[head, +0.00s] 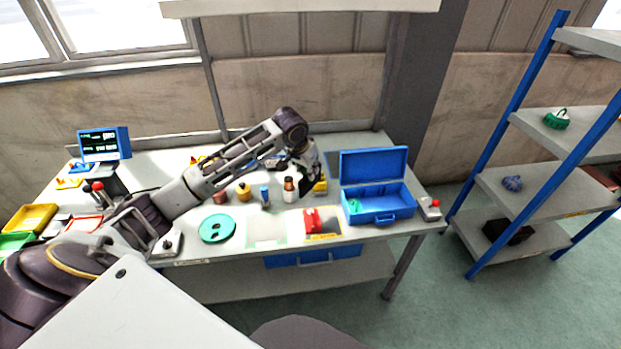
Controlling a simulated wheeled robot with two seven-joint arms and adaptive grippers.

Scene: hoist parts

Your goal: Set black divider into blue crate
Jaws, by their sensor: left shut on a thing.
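My left gripper (308,184) reaches over the back middle of the workbench, left of the blue crate. It is shut on a small dark piece that looks like the black divider (306,188); the fingers and the small size hide most of its shape. The blue crate (382,218) stands on the right part of the bench with its lid raised at the back. A small green item (354,206) shows inside it at the left. The held piece is outside the crate. My right gripper is not in view.
A white bottle with a brown top (289,190) and a yellow block (320,187) stand close to the gripper. A red part (313,220) lies left of the crate's front. A teal disc (217,228) lies further left. A red-buttoned box (429,208) sits right of the crate.

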